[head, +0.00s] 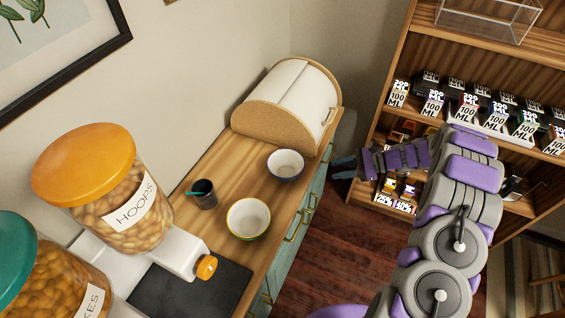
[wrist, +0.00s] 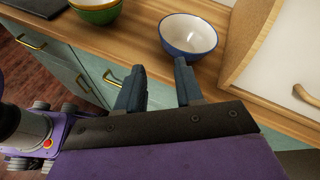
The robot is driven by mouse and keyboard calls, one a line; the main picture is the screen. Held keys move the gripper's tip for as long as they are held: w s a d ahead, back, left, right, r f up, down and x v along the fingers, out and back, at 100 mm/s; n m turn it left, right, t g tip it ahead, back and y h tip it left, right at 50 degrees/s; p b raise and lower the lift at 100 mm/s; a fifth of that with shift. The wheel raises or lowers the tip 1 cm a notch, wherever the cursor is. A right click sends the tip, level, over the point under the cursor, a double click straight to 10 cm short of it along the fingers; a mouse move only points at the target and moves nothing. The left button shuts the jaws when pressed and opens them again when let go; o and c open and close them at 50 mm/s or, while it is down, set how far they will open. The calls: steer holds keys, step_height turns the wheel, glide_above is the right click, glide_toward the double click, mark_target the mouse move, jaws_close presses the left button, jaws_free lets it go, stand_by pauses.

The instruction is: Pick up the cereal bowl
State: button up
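Two bowls stand on the wooden counter. One is white inside with a blue outside (head: 286,165); the other is white inside with a green and yellow rim (head: 248,219), nearer the cereal dispensers. I cannot tell which one is meant by the cereal bowl. My gripper (head: 343,168) is right of the blue bowl, past the counter's edge. In the wrist view my gripper (wrist: 160,75) has its fingers apart with nothing between them. The blue bowl (wrist: 188,38) is just beyond the right fingertip, apart from it. The green bowl (wrist: 97,10) is cut off at the top.
A bread box (head: 290,105) stands behind the blue bowl. A dark cup (head: 204,194) stands left of the bowls. A hoops dispenser (head: 110,195) and a black mat (head: 190,285) are nearer. Cabinet handles (wrist: 111,79) stick out below the counter. Shelves (head: 480,60) with boxed goods stand right.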

steer(key=x, duration=0.4)
steer(key=b+x, duration=0.1)
steer(key=x, duration=0.3)
steer(key=b+x, duration=0.1)
steer(key=x, duration=0.3)
steer(key=shift+w+a+f, duration=0.1)
steer(key=shift+w, duration=0.3)
steer(key=shift+b+x, duration=0.75)
steer(key=shift+x, duration=2.15)
steer(key=shift+s+r, duration=0.15)
steer(key=shift+r, duration=0.1)
jaws_close()
